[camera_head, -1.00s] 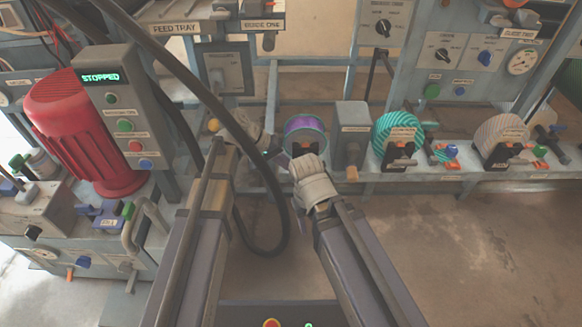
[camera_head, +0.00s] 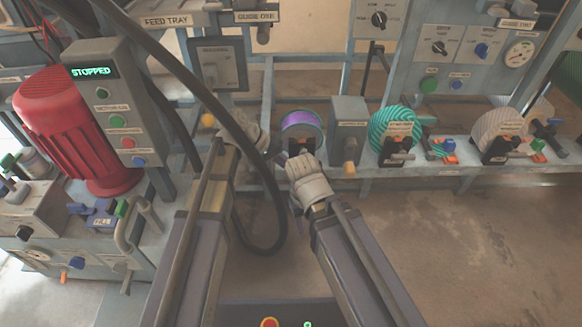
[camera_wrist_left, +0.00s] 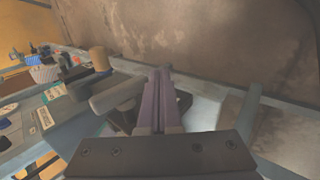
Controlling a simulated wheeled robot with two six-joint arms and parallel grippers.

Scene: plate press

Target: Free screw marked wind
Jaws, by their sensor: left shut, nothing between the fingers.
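I cannot make out a screw marked wind; the small labels are unreadable. My left gripper (camera_head: 272,154) reaches in beside the black hose, close to the lower left of a purple-rimmed drum (camera_head: 303,118). In the left wrist view its two purple-grey fingers (camera_wrist_left: 160,78) are together and hold nothing, and a grey rounded bar (camera_wrist_left: 117,94) lies just left of them. My right gripper (camera_head: 300,160) is in front of the purple-rimmed drum; its fingers are mostly hidden behind its pale wrist.
A green striped drum (camera_head: 388,127) and a pale striped drum (camera_head: 500,128) stand along the rail to the right. A red motor (camera_head: 72,135) and a panel reading STOPPED (camera_head: 108,105) stand at left. The black hose (camera_head: 236,125) crosses my left arm. Open floor (camera_head: 460,250) lies at right.

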